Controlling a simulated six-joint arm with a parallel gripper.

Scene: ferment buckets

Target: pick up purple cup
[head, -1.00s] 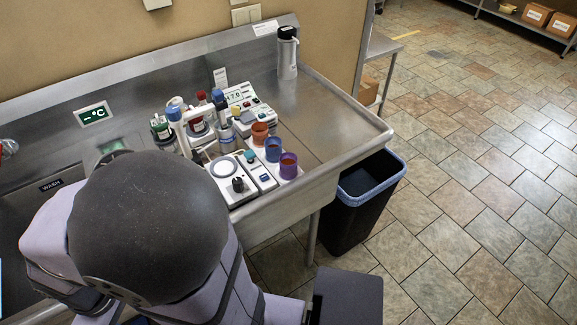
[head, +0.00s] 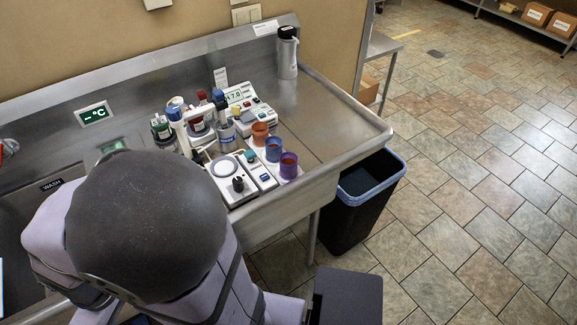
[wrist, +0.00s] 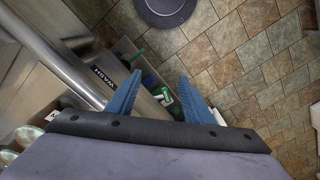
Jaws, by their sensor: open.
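The purple cup (head: 289,165) stands upright on the steel counter in the head view. It is the nearest of a row of three cups, at the front right of the instruments. My gripper shows only in the wrist view, where its two blue fingers (wrist: 153,98) are apart with nothing between them. The wrist view looks down past the counter edge at the floor, and the purple cup is not in it. In the head view my arm's large dark joint fills the lower left and my gripper is hidden.
A blue cup (head: 273,150) and an orange cup (head: 260,134) stand behind the purple one. A white scale (head: 225,170) and bottles crowd its left. A steel flask (head: 287,55) stands at the back. A dark bin (head: 350,205) is below the counter's right end. The counter's right part is clear.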

